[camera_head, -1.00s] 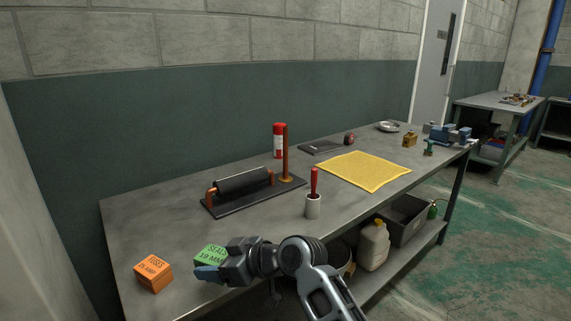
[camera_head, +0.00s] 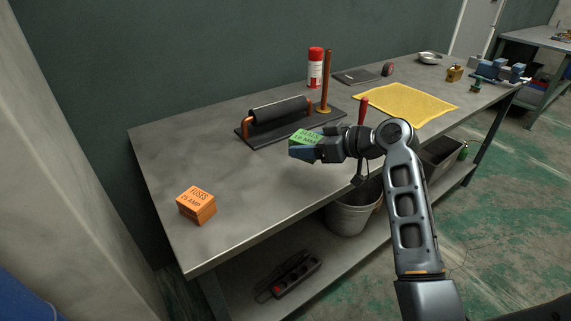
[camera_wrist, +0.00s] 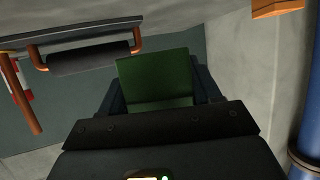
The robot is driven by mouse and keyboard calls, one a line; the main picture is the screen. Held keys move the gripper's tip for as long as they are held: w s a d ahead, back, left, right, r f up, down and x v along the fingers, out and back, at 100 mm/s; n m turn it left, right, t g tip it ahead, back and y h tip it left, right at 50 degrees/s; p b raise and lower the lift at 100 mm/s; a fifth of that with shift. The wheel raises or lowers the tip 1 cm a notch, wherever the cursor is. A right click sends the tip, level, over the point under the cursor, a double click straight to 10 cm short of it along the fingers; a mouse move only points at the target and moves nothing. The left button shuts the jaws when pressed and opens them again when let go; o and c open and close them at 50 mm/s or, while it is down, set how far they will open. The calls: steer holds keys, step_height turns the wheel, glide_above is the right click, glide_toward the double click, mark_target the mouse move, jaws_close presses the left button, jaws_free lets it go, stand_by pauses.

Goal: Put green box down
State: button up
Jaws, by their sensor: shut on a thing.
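The green box (camera_head: 305,137) with dark lettering is in my gripper (camera_head: 301,152), over the grey workbench (camera_head: 250,190) in the head view. My gripper is shut on it, with the blue fingers at its sides. The green box (camera_wrist: 155,80) fills the middle of the wrist view between the two fingers. It appears raised above the bench top, in front of the black roller stand; the exact height is hard to tell. My gripper hides its lower part.
An orange fuse box (camera_head: 197,205) sits at the bench's front left. The roller stand (camera_head: 279,117) with its upright rod, a red and white can (camera_head: 315,68) and a yellow cloth (camera_head: 407,103) lie behind and right. The bench top between the fuse box and the stand is clear.

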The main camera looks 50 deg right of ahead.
steer(key=p, duration=0.1)
glide_above(278, 184)
step_height(278, 184, down, 4)
steer(key=shift+f, duration=2.15)
steer(key=shift+f, duration=0.1)
steer(key=o, duration=1.1)
steer(key=shift+c, duration=0.2)
steer(key=shift+r+p, duration=0.2)
steer(key=shift+p, duration=0.15)
steer(key=b+v, duration=0.1)
steer(key=v, duration=1.1)
steer(key=shift+f+b, duration=0.1)
steer(key=shift+b, duration=0.2)
